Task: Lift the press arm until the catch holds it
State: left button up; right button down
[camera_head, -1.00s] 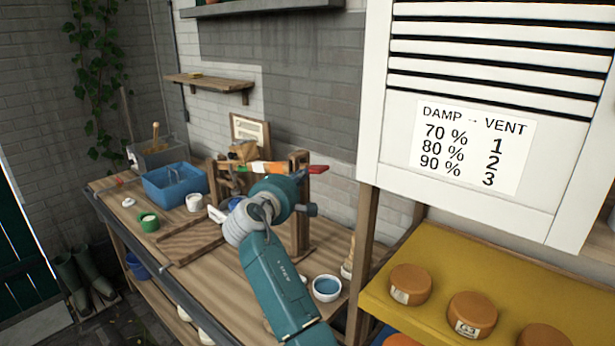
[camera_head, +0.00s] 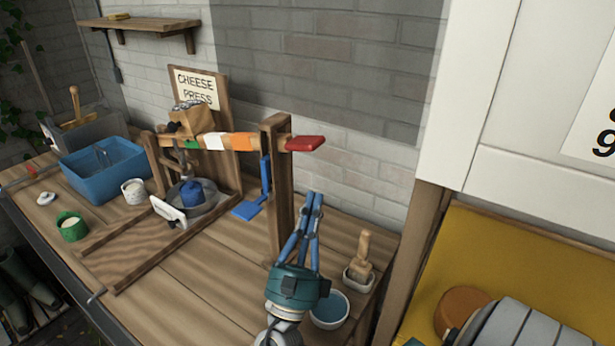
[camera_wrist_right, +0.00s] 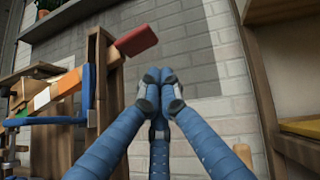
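The press arm (camera_head: 240,142) is a wooden bar with green, white and orange bands and a red end grip (camera_head: 305,143). It lies roughly level across the cheese press and passes the upright post (camera_head: 276,190). A blue upright piece (camera_head: 265,175) stands by the post; I cannot tell whether it is the catch. My right gripper (camera_head: 313,198) points up, right of the post and below the red grip, with its fingertips together and nothing between them. In the right wrist view, the red grip (camera_wrist_right: 136,40) is up and left of the fingertips (camera_wrist_right: 160,78), apart from them. My left gripper is out of view.
A small blue bowl (camera_head: 329,308) and a brush in a holder (camera_head: 360,262) stand near my right gripper. A blue tub (camera_head: 106,170), a white cup (camera_head: 133,191) and a green cup (camera_head: 71,226) are at left. A white cabinet (camera_head: 520,110) hangs at right.

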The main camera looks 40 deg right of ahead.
aim_at(323, 144)
jog(key=shift+n+t, duration=0.3)
jog(key=shift+n, duration=0.2)
jog(key=p+x, duration=0.2)
jog(key=x, duration=0.1)
jog(key=r+p+x, duration=0.1)
jog(key=p+x, duration=0.1)
jog(key=x, duration=0.2)
jog(key=a+p+x, duration=0.1)
jog(key=p+x, duration=0.1)
jog(key=x, duration=0.2)
jog(key=shift+s+r, duration=0.3)
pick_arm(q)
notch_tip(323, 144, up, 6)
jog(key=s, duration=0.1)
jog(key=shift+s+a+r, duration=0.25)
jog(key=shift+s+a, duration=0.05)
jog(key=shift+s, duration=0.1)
pick_arm(e)
jog(key=shift+f, duration=0.1)
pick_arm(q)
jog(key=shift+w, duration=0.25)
pick_arm(e)
jog(key=shift+y, duration=0.3)
